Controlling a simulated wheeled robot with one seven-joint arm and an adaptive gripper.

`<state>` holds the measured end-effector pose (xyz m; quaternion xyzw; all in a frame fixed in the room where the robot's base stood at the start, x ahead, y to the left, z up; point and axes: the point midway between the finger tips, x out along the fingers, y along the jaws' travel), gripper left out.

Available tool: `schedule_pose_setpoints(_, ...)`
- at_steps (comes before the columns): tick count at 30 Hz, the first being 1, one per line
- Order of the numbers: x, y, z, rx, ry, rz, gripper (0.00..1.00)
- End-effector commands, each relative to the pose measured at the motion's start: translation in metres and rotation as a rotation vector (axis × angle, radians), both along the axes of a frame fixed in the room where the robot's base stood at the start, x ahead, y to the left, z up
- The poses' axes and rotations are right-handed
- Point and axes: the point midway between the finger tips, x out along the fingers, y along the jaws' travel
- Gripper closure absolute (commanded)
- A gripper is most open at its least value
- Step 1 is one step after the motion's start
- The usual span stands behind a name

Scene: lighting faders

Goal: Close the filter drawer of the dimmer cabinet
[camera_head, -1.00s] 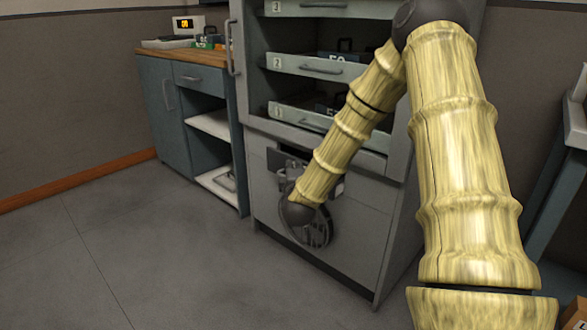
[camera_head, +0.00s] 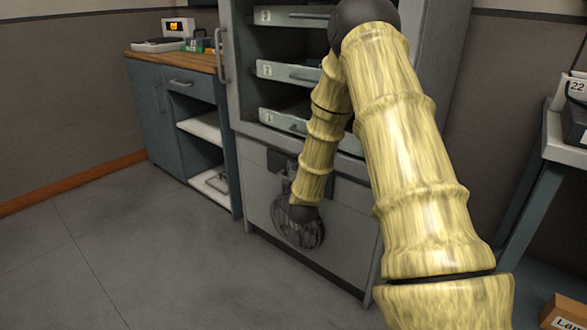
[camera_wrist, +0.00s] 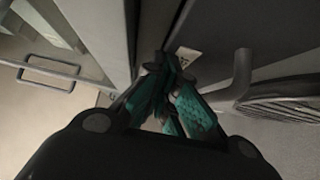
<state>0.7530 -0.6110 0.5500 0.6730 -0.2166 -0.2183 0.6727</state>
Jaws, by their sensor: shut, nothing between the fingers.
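The grey dimmer cabinet (camera_head: 355,235) stands upright in the middle of the head view. Several pale numbered drawer fronts (camera_head: 287,72) show in its upper bay. I cannot tell whether the filter drawer stands out, because my arm covers much of this front. My gripper (camera_wrist: 168,68) is shut and empty in the wrist view, its teal-padded fingers close to a dark vertical edge. A small pale label (camera_wrist: 187,52) shows beside the tips. In the head view my wrist is low before the cabinet, and the fingers cannot be made out.
A blue-grey workbench (camera_head: 160,110) with open shelves stands left of the cabinet. A blue-grey stand (camera_head: 545,170) and a cardboard box (camera_head: 566,312) are at the right. A round ribbed grey part (camera_wrist: 285,100) is right of the fingers. The floor at left is clear.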

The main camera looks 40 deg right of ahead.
Motion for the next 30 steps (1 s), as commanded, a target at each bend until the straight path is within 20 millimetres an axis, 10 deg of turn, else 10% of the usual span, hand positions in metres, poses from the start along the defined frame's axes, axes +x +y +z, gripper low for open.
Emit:
schedule_pose_setpoints(8,0.000,-0.002,0.005,-0.007,-0.008,-0.010,1.00)
schedule_pose_setpoints(18,-0.005,0.042,0.004,-0.005,0.000,0.001,1.00)
schedule_pose_setpoints(30,-0.065,0.084,0.003,-0.003,0.002,0.001,1.00)
